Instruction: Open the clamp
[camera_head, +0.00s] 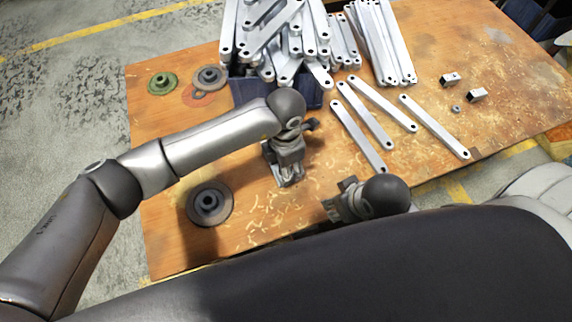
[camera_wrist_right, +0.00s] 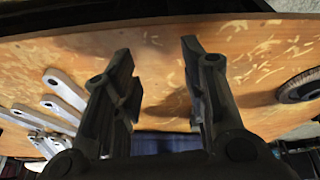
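A grey metal piece that looks like the clamp (camera_head: 288,176) stands on the wooden table, just below the end of my left arm. My left gripper (camera_head: 289,146) is right above it and hides its upper part. I cannot tell its fingers from the clamp or whether they touch. My right gripper (camera_head: 335,206) is over the table's front edge, right of the clamp and apart from it. The right wrist view shows its two dark fingers (camera_wrist_right: 157,52) spread, with nothing between them. The clamp cannot be made out in that view.
A blue bin (camera_head: 317,98) overflows with metal bars behind the clamp. Loose bars (camera_head: 437,127) lie to its right. A dark round disc (camera_head: 210,205) lies left of it. Small square pieces (camera_head: 476,95) sit at the far right. Wood shavings cover the table (camera_head: 260,225).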

